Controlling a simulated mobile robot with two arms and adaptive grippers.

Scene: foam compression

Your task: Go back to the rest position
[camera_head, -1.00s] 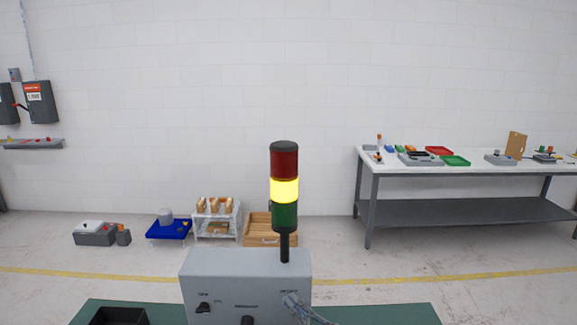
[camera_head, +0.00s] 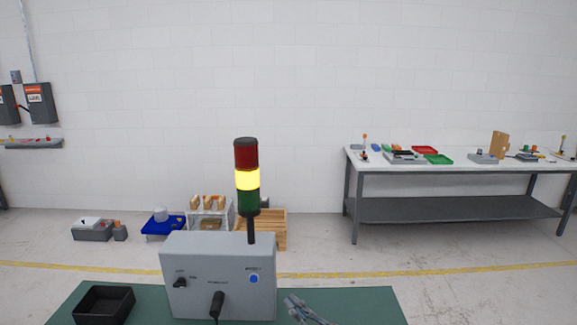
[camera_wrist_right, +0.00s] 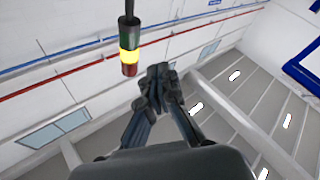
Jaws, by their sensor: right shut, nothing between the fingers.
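My right gripper (camera_head: 306,310) shows at the bottom of the head view, just right of the grey control box (camera_head: 218,273), over the green mat (camera_head: 350,305). Its fingers are shut with nothing between them. In the right wrist view the closed fingertips (camera_wrist_right: 158,80) fill the middle, with the signal tower (camera_wrist_right: 129,48) beyond them. The box carries a blue button, a dark switch and a black knob. The signal tower (camera_head: 246,182) stands on the box with its yellow segment lit. My left gripper is not in view.
A black tray (camera_head: 104,303) lies on the mat left of the box. A work table (camera_head: 455,210) with trays and parts stands at the back right. Several items, including a wooden crate (camera_head: 268,230), sit on the floor by the wall. The mat's right side looks clear.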

